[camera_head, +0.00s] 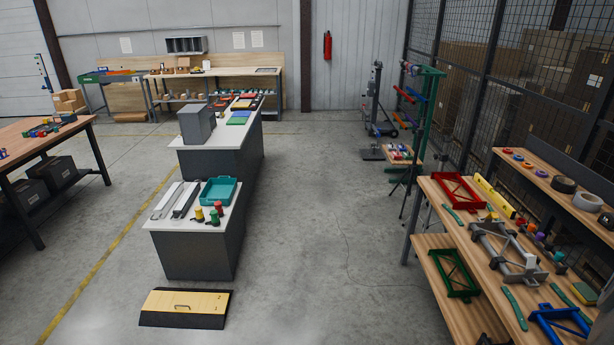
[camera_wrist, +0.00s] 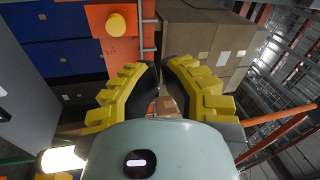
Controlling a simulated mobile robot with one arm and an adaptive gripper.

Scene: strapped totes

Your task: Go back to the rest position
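My gripper (camera_wrist: 159,68) shows in the wrist view, with two yellow stepped fingers and black inner pads. The fingertips stand a little apart, with background showing through the gap and nothing held between them. The fingers point toward cardboard boxes and an orange upright, well away from them. My gripper and arm do not show in the head view.
A low counter (camera_head: 193,235) bears a teal tray (camera_head: 218,190). A yellow-topped ramp (camera_head: 184,303) lies before it. A workbench (camera_head: 466,236) with red, green and blue frames stands right; a wooden table (camera_head: 20,141) stands left. The middle floor (camera_head: 310,235) is clear.

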